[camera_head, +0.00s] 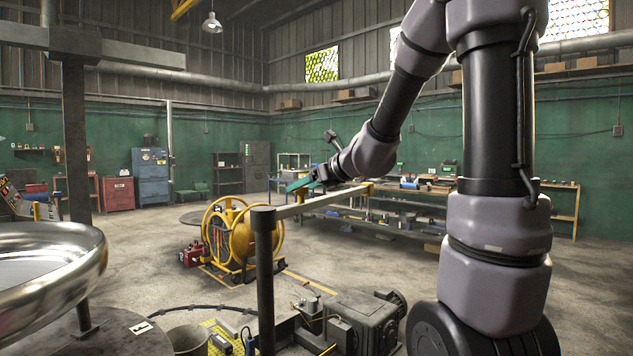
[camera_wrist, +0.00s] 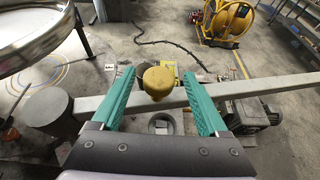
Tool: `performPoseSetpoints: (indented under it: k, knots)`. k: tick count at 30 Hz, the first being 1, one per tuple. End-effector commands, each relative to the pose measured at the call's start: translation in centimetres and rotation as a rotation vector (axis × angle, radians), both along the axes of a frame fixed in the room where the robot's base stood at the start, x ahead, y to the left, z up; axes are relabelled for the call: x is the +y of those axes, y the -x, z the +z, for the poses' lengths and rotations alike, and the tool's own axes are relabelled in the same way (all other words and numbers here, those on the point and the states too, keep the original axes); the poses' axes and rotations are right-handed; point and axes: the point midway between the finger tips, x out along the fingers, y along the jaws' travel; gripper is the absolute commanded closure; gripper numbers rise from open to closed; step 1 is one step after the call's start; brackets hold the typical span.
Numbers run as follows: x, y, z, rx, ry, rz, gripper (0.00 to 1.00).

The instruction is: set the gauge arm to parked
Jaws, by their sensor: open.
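The gauge arm (camera_head: 318,201) is a pale, straight horizontal bar on top of a dark upright post (camera_head: 264,285). It reaches from the post toward the right in the head view. In the wrist view the bar (camera_wrist: 270,84) crosses below my fingers from the post top (camera_wrist: 45,105) at left. A yellow knob (camera_wrist: 158,82) stands on the bar. My gripper (camera_wrist: 159,73) is open, with one green finger on each side of the knob and visible gaps to it.
A large shiny metal dish (camera_head: 50,275) is at the left. A motor with a gearbox (camera_head: 362,315) sits low beside the post. A yellow hose reel (camera_head: 240,235) stands on the floor behind. A bucket (camera_head: 188,339) is at the lower left. Open floor lies around the reel.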

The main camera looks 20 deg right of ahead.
Motion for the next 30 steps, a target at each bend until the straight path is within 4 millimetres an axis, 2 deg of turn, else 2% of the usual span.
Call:
performPoseSetpoints:
  k: [9, 15, 30]
  knots:
    - [-3.0, 5.2, 2.6, -0.004, 0.002, -0.004, 0.23]
    - [-4.1, 7.2, 3.4, -0.003, 0.001, -0.002, 0.23]
    - [-4.3, 7.6, 3.6, 0.0, 0.001, -0.002, 0.23]
